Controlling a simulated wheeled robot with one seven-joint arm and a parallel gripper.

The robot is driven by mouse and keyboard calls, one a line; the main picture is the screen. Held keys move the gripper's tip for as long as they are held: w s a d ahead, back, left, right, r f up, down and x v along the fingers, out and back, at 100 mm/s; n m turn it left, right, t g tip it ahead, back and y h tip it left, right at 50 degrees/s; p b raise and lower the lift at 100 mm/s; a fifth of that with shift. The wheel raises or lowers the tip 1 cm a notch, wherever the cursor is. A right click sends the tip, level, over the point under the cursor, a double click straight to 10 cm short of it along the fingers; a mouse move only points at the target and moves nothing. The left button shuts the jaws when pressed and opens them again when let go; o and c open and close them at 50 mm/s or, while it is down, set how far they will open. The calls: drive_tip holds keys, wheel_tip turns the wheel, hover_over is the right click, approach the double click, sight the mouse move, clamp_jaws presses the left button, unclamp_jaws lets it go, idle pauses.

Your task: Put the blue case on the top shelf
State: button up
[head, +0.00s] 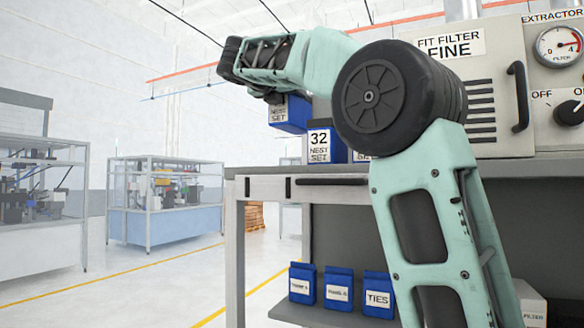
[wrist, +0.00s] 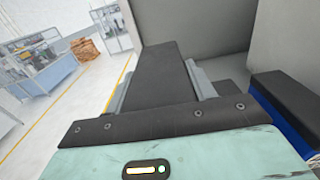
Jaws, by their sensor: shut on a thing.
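The blue case (head: 290,113), with a white label reading "NEST SET", hangs under the far end of my arm, above the grey upper surface (head: 262,171) of the bench. In the wrist view, its dark top (wrist: 155,65) lies between the two grey fingers of my gripper (wrist: 160,80), which is shut on it. The fingers are hidden behind my arm in the head view. The case's underside looks clear of the surface in the head view, but its exact height is hard to tell.
A dark-topped case (wrist: 288,98) is close at right. Several blue cases (head: 338,288) sit on the lower shelf. The filter unit (head: 495,120) stands right.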

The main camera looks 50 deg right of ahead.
sight(288, 129)
drive_tip(key=shift+f+p, duration=0.35)
drive_tip(key=shift+f, duration=4.4)
drive_tip(key=shift+f, duration=0.15)
drive_tip(key=o, duration=1.3)
drive_tip(key=shift+b+v, duration=2.35)
drive_tip(key=shift+v, duration=3.75)
